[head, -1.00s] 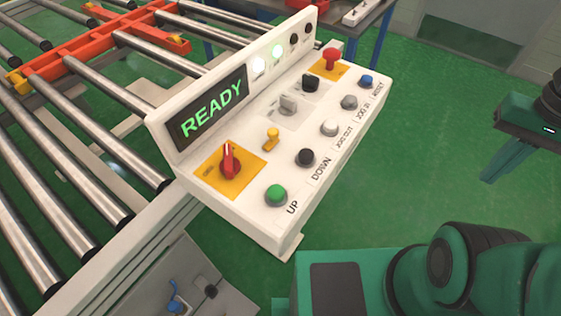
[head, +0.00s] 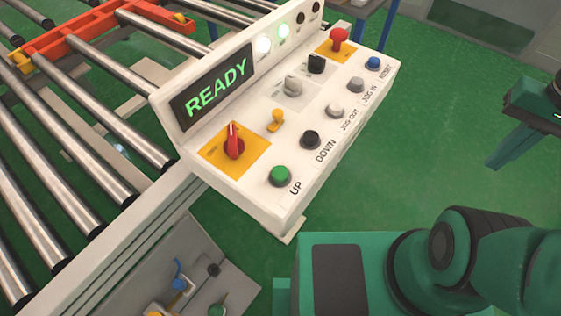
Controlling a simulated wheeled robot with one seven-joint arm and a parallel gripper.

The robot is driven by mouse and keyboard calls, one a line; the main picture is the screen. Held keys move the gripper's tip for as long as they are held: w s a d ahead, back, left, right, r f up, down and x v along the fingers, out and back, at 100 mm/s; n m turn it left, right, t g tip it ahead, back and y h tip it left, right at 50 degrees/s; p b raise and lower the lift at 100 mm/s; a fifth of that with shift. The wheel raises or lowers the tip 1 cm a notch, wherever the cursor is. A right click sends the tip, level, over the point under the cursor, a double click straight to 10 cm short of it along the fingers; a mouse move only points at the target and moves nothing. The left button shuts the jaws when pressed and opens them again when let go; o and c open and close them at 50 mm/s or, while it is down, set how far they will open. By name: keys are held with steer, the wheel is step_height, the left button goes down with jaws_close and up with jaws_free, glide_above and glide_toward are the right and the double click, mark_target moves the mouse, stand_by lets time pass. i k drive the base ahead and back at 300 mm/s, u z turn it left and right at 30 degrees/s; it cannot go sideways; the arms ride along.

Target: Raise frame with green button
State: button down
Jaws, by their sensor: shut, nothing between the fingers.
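The white control box (head: 258,190) stands beside the roller conveyor. Its green button (head: 280,175) is at the near corner, next to the label UP. A black button (head: 310,139) labelled DOWN is just beyond it. The sign (head: 215,90) reads READY in green letters. My gripper (head: 494,163) is at the right edge, partly cut off, with its fingers together and empty. It is well to the right of the box, over the green floor, and touches nothing.
A red selector knob (head: 233,143) on a yellow plate and a red stop button (head: 338,38) are on the same box. Steel rollers (head: 115,118) and an orange frame (head: 85,40) lie to the left. Green floor (head: 420,130) is open between box and gripper.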

mark_target(279, 173)
steer(key=k, duration=0.5)
steer(key=u, duration=1.05)
steer(key=k, duration=0.8)
steer(key=z, duration=0.9)
steer(key=i, duration=0.95)
